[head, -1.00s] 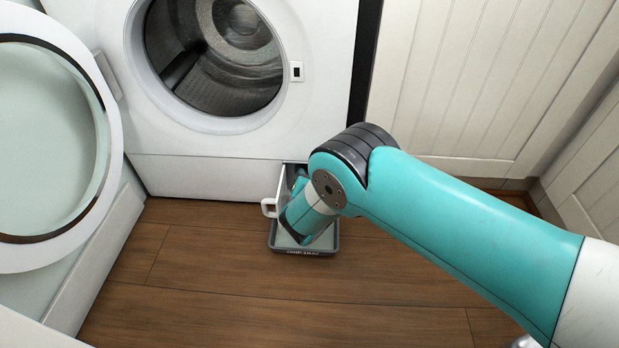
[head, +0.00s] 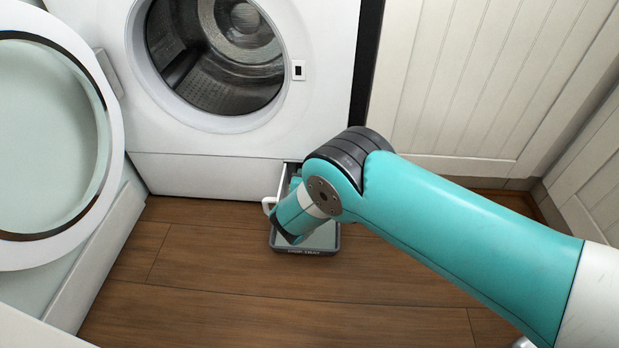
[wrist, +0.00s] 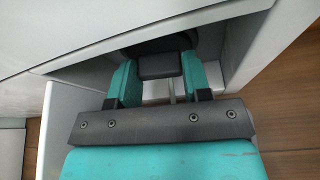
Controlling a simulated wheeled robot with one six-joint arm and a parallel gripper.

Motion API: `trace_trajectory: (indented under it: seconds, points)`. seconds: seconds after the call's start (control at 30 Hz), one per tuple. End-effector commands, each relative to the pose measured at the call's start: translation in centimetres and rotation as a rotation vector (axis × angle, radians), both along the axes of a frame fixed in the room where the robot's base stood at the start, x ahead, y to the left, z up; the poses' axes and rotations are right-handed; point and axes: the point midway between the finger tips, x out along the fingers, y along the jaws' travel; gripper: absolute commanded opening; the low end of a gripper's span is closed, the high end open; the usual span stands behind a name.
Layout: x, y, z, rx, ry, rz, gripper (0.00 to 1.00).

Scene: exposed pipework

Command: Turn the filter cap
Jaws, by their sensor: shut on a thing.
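In the wrist view my gripper (wrist: 160,78) reaches into the opening at the bottom of the white washing machine (head: 215,175). Its two teal fingers are shut on a dark block-shaped grip, which appears to be the filter cap (wrist: 160,66). A dark round shape lies behind it in the shadow of the recess. In the head view my arm hides the gripper's fingers and the cap. The small access flap (head: 268,204) stands open at the left of my wrist.
A grey tray (head: 305,250) with pale contents sits on the wooden floor under my wrist. The machine's round door (head: 45,140) stands open at the left. White panelled cupboards (head: 480,90) stand at the right.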

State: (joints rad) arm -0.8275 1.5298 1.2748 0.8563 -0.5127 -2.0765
Motion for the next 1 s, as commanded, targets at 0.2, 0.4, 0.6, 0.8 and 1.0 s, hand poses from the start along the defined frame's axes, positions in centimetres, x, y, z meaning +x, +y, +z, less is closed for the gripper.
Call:
trace_trajectory:
  seconds: [0.2,0.4,0.6,0.8,1.0]
  points:
    - [-0.1,0.1,-0.1,0.002,0.002,0.003,0.70]
    - [0.0,0.0,-0.1,0.002,0.001,0.000,0.70]
    - [-1.0,0.0,0.6,-0.001,0.003,0.001,0.70]
    - [-4.8,-0.1,2.6,-0.004,0.004,0.006,0.70]
    - [-9.7,-0.2,4.5,-0.004,0.004,0.007,0.70]
